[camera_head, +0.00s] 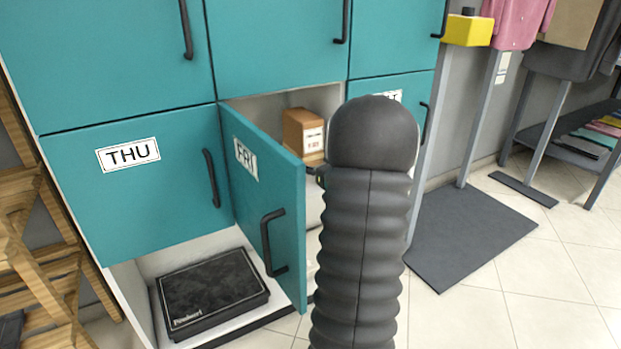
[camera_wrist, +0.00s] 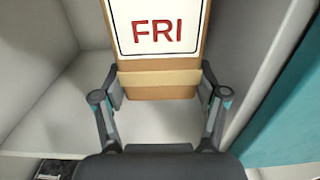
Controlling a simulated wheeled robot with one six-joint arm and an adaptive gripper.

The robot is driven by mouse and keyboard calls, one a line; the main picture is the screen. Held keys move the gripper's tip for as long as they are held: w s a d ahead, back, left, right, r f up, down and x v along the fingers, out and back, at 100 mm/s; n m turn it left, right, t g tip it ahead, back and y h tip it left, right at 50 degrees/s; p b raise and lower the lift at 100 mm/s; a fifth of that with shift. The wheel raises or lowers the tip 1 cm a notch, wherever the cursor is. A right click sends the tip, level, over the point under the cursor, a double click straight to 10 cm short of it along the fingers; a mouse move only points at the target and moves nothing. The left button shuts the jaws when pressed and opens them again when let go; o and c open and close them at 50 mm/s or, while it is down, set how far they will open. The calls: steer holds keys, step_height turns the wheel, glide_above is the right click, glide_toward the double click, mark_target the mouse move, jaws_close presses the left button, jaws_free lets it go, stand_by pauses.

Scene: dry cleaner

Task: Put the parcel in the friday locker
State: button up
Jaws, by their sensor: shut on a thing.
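The parcel (camera_head: 303,133) is a brown box with a white label, inside the open FRI locker in the head view. The wrist view shows the parcel (camera_wrist: 158,80) close up, its label reading FRI in red. My gripper (camera_wrist: 160,97) is shut on the parcel, one finger on each side of its lower part. In the head view my arm hides most of the gripper. The friday locker (camera_head: 270,102) has its teal FRI door (camera_head: 288,207) swung open toward me. The locker's pale inner walls (camera_wrist: 50,100) surround the parcel in the wrist view. I cannot tell whether the parcel touches the locker floor.
The shut THU locker (camera_head: 150,190) is on the left, with a black box (camera_head: 212,290) in an open bay below. Another shut teal door (camera_head: 398,88) is on the right. A wooden rack (camera_head: 35,250) stands at far left.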

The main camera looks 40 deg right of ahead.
mark_target(310, 185)
steer(key=shift+w+d+f, duration=0.1)
steer(key=shift+w+f, duration=0.15)
steer(key=shift+f, duration=0.3)
steer(key=shift+w+d+f, duration=0.1)
steer(key=shift+w+f, duration=0.15)
steer(key=shift+f, duration=2.5)
steer(key=shift+w+f, duration=0.15)
steer(key=shift+f+b, duration=0.15)
steer(key=shift+b, duration=0.15)
steer(key=o, duration=1.2)
steer(key=shift+o, duration=0.2)
steer(key=shift+r, duration=0.2)
steer(key=v, duration=1.2)
steer(key=shift+f, duration=0.2)
